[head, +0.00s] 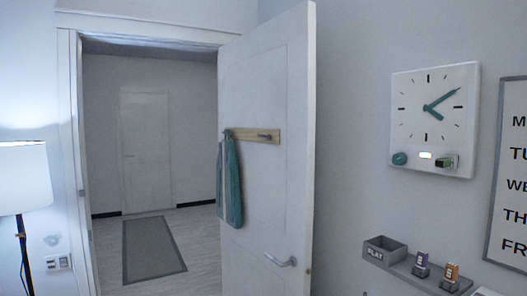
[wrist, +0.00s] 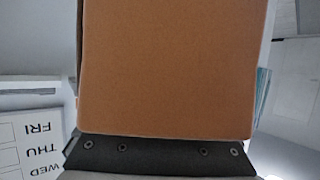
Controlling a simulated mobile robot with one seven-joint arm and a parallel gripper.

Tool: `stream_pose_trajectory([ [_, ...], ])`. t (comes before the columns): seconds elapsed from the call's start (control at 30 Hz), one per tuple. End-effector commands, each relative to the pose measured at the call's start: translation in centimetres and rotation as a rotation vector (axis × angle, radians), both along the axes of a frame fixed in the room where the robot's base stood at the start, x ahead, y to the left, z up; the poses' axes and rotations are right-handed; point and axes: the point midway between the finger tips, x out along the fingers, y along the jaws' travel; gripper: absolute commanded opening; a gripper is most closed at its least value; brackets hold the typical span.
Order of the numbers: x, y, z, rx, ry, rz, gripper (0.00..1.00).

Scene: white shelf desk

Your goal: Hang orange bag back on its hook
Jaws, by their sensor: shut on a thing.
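The orange bag (wrist: 172,65) fills the middle of the wrist view as a flat orange-brown panel, very close to the camera. My gripper (wrist: 160,155) shows as a dark bar with screws along the bottom of that view. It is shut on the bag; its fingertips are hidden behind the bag. In the head view a wooden hook rack (head: 253,136) is fixed to the open white door (head: 275,90). Its right hook (head: 265,137) is bare. A teal towel (head: 233,185) hangs at its left end. My gripper and the bag are out of the head view.
The door stands open, with a metal handle (head: 281,261) below the rack. A wall clock (head: 433,118), a weekday board (head: 510,175) and a small grey shelf (head: 415,273) are on the right wall. A lamp (head: 22,178) stands at left. The doorway floor holds a grey rug (head: 153,258).

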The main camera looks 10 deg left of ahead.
Motion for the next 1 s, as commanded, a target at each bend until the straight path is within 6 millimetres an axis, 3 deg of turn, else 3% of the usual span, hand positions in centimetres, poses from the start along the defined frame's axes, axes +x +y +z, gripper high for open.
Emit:
stream_pose_trajectory([
  [0.37, 0.0, 0.0, -0.1, 0.001, -0.001, 0.000, 0.00],
  [0.7, -1.1, 0.0, -4.7, 0.004, 0.002, 0.003, 0.00],
  [1.0, -1.5, 0.0, -5.7, 0.000, -0.003, 0.000, 0.00],
])
